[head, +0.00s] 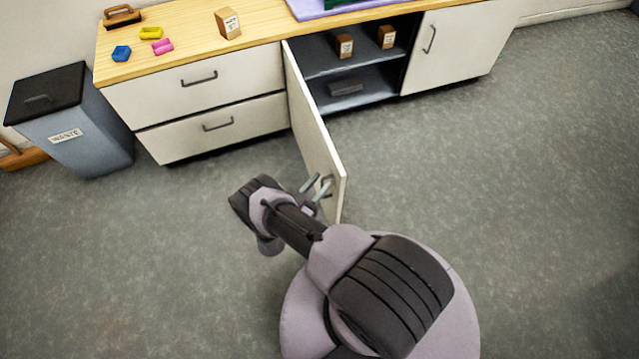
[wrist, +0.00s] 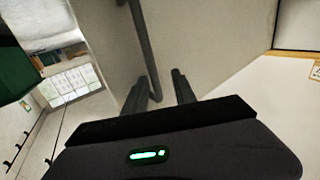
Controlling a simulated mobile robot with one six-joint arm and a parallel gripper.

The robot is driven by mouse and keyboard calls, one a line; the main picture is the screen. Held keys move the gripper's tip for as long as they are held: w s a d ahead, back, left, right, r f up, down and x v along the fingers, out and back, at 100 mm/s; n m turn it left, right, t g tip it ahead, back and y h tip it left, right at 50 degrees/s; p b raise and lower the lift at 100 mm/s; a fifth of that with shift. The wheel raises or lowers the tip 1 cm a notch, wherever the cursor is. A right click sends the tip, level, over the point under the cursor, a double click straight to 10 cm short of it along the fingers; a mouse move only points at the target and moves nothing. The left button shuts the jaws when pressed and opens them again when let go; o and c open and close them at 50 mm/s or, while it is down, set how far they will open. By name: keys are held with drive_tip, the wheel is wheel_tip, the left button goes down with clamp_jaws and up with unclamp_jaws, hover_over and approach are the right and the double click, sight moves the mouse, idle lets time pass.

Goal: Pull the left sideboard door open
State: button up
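The left sideboard door (head: 308,120) is a pale panel standing wide open, swung out from the cabinet front toward me. Its bar handle (wrist: 146,50) shows in the wrist view against the pale door. My gripper (head: 317,186) is at the door's outer end, by the handle. In the wrist view, my gripper (wrist: 160,88) has its two dark fingers apart, with the lower end of the handle between them, closer to the left finger. The handle does not appear clamped. In the head view it is hard to separate from the fingers.
The open compartment (head: 335,65) shows shelves with small brown boxes. The right door (head: 450,45) is closed. Two shut drawers (head: 200,85) are left of the open door. A grey waste bin (head: 75,120) stands at the far left. The floor (head: 480,180) right of the door is clear.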

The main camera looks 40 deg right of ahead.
drive_tip(key=p+v, duration=0.1)
drive_tip(key=v, duration=1.6)
drive_tip(key=shift+a, duration=0.25)
